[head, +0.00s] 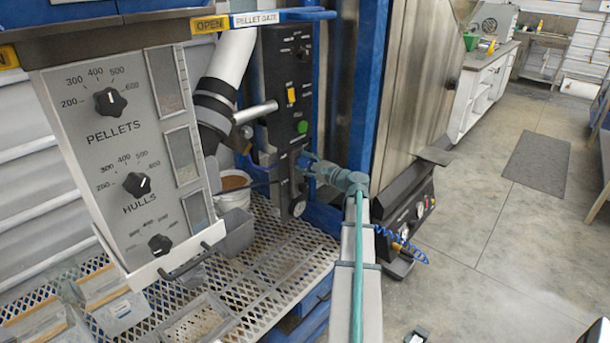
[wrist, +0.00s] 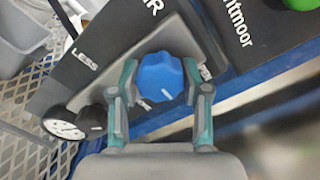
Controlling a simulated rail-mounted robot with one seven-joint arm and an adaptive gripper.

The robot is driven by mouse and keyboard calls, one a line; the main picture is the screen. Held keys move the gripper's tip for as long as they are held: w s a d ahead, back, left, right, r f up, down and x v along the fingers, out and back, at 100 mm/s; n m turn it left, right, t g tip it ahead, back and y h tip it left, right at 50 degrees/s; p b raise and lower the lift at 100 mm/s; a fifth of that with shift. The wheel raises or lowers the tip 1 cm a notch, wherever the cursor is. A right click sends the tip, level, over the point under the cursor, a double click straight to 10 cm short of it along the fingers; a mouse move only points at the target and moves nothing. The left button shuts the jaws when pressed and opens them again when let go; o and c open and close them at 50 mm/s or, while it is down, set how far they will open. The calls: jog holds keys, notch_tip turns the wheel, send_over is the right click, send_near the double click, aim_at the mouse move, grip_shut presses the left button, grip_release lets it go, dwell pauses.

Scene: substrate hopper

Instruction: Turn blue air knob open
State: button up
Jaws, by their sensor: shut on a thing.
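The blue air knob (wrist: 160,77) is in the middle of the wrist view, on a dark panel with white lettering. A white pointer mark shows on its lower side. My gripper (wrist: 160,85) has one finger on each side of the knob and is shut on it. In the head view my gripper (head: 312,168) reaches the lower part of the black control panel (head: 288,100). The knob is mostly hidden there by the gripper.
A round gauge (wrist: 63,129) and a black knob (wrist: 93,119) sit close to the left finger. A green button (head: 302,127) is higher on the panel. A perforated metal shelf (head: 262,262) lies below left. Open floor is at right.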

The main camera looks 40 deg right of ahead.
jog(key=n+b, duration=0.3)
jog(key=b, duration=0.2)
jog(key=n+b, duration=0.2)
jog(key=shift+f+n, duration=0.25)
jog(key=shift+n, duration=0.05)
jog(key=n+b, duration=0.2)
jog(key=b, duration=0.1)
jog(key=shift+r+n+b, duration=0.15)
jog(key=shift+n+b, duration=0.15)
jog(key=shift+n, duration=0.1)
jog(key=shift+r+n+b, duration=0.15)
jog(key=shift+n+b, duration=0.45)
jog(key=o, duration=1.2)
jog(key=shift+r, duration=0.1)
jog(key=shift+c, duration=0.2)
jog(key=s+d, duration=0.1)
jog(key=s, duration=1.1)
